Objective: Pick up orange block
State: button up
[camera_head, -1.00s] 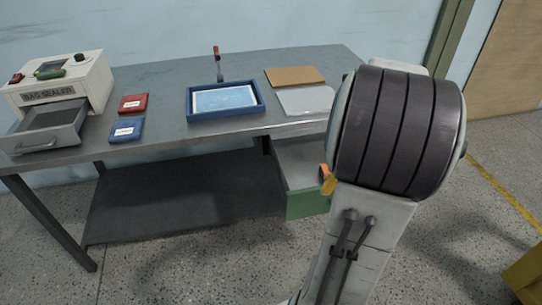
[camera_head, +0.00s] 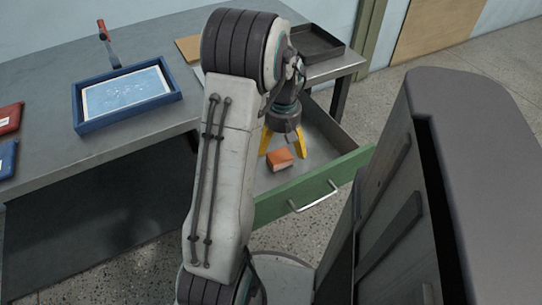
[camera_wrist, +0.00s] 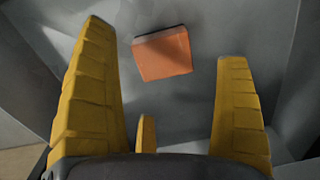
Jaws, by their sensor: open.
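The orange block (camera_head: 280,160) lies on the floor of an open drawer (camera_head: 322,174) with a green front. My gripper (camera_head: 283,150) has yellow fingers and points down into the drawer, with the block between or just beside the fingertips in the head view. In the wrist view the block (camera_wrist: 162,54) lies beyond the open, empty fingers (camera_wrist: 165,85), between their lines and nearer the left one. The fingers do not appear to touch it. My arm hides part of the drawer's left side.
The grey table (camera_head: 45,150) carries a blue tray (camera_head: 125,97) with a light blue sheet, a red-handled tool (camera_head: 107,42), and a black tray (camera_head: 316,43) at the right end. The drawer walls surround the block. The drawer's front has a metal handle (camera_head: 315,197).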

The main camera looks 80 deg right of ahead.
aim_at(279, 154)
jog(key=shift+w+d+f+b, duration=0.1)
jog(key=shift+f+b, duration=0.15)
jog(key=shift+f, duration=0.75)
jog(key=shift+w+a+f+b, duration=0.1)
jog(key=shift+f+b, duration=0.2)
jog(key=shift+f, duration=0.75)
jog(key=shift+w+d+f+b, duration=0.1)
jog(key=shift+f+b, duration=0.15)
jog(key=shift+f, duration=0.75)
jog(key=c, duration=1.4)
jog(key=shift+r+p, duration=1.35)
jog(key=shift+r, duration=3.75)
jog(key=shift+c, duration=0.2)
